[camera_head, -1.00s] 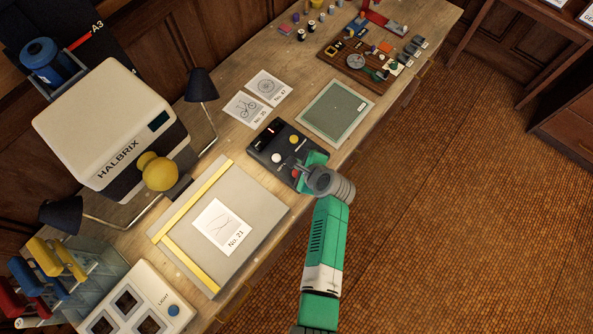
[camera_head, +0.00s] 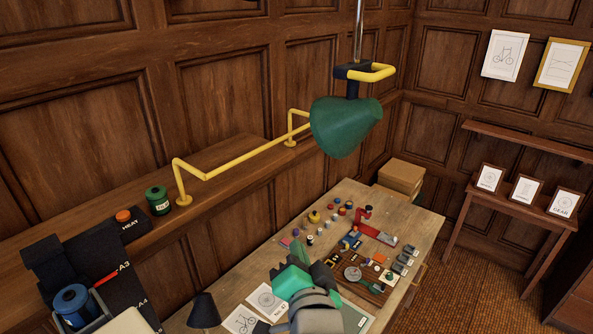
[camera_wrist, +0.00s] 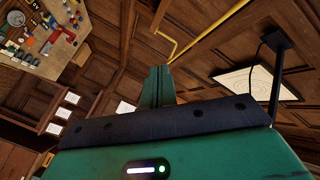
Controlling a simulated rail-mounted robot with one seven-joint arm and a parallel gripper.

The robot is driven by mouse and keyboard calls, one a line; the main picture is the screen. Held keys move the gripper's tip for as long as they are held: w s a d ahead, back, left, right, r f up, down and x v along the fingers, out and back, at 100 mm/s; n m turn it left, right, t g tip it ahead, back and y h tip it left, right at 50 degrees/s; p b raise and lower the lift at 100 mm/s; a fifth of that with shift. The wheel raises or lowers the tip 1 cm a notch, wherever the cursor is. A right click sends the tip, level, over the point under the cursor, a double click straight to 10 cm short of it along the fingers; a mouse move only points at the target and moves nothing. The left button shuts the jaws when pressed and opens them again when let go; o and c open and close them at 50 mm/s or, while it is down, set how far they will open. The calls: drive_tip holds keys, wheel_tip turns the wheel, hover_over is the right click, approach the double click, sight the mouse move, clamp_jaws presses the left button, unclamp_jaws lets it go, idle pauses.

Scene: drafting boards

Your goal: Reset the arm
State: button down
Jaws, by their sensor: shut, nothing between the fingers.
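My green gripper (camera_head: 298,262) is raised above the bench in the head view, in front of the wooden bench top (camera_head: 348,200). In the wrist view my gripper (camera_wrist: 157,72) has its two green fingers together with nothing between them. It points toward the panelled wall, clear of any object. Part of my arm shows at the bottom of the head view and hides some of the bench.
A tool board (camera_head: 362,275) and small parts lie behind my gripper. Cards (camera_head: 240,320) lie at its left. A side table (camera_head: 520,208) with framed cards stands right.

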drive_tip(key=s+r+n+t+p, duration=0.1)
drive_tip(key=s+r+n+t, duration=0.1)
drive_tip(key=s+r, duration=0.5)
drive_tip(key=s+r+n+t+h+p, duration=0.1)
drive_tip(key=s+r, duration=0.6)
drive_tip(key=r, duration=0.8)
drive_tip(key=s+r+n+t+h+p, duration=0.1)
drive_tip(key=s+r+n+t+p, duration=0.1)
drive_tip(key=s+r+n+t, duration=0.2)
drive_tip(key=s+r+t, duration=0.1)
drive_tip(key=s+r, duration=0.2)
drive_tip(key=r, duration=0.4)
drive_tip(key=shift+a+n, duration=0.3)
drive_tip(key=shift+a, duration=0.05)
